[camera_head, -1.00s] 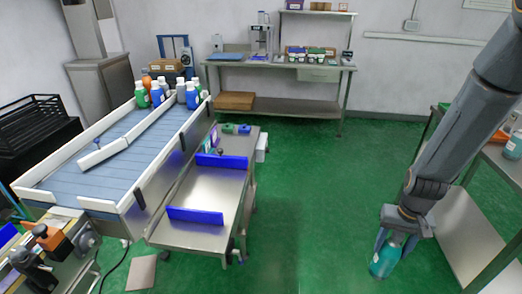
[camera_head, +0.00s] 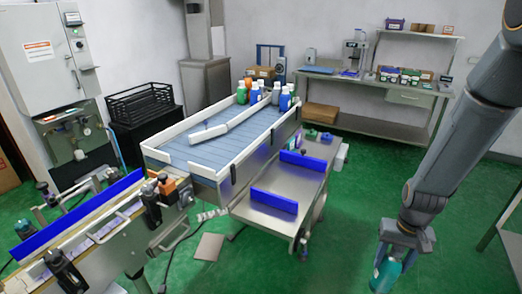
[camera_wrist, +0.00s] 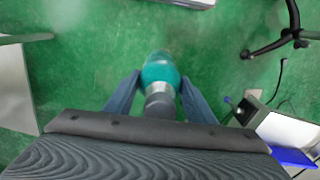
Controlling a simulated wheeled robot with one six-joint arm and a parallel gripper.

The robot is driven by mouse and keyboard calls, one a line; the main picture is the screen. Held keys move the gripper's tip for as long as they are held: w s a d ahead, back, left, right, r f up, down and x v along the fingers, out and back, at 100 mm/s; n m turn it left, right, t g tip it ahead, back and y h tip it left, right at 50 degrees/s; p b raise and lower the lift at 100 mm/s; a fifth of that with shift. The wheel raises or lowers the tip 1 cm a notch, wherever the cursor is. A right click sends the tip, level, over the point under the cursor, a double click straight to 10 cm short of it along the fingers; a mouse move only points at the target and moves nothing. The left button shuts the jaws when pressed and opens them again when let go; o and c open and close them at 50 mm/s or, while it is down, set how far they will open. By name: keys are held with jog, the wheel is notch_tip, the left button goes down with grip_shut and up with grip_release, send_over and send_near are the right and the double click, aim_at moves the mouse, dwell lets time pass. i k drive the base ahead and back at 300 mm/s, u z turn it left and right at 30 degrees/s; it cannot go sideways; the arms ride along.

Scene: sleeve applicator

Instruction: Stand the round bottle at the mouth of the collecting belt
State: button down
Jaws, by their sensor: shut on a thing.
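My gripper (camera_head: 401,244) is at the lower right in the head view, shut on a teal round bottle (camera_head: 384,274) that hangs upright below it over the green floor. In the wrist view the bottle (camera_wrist: 160,72) sits between the two fingers, its grey neck part toward me. The collecting belt (camera_head: 215,152), blue with white side rails, stands left of centre, well away from my gripper. Several bottles (camera_head: 268,93) stand at its far end. A slanted white guide rail (camera_head: 208,135) lies across the belt. Which end is its mouth is not clear.
A steel table (camera_head: 265,225) with two blue guides stands beside the belt's near right side. The applicator machine (camera_head: 110,230) fills the lower left. A back bench (camera_head: 400,95) holds boxes, and another table (camera_head: 512,230) shows at the right edge. Green floor is open between.

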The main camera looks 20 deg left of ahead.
aim_at(192, 159)
jog(key=u, duration=1.5)
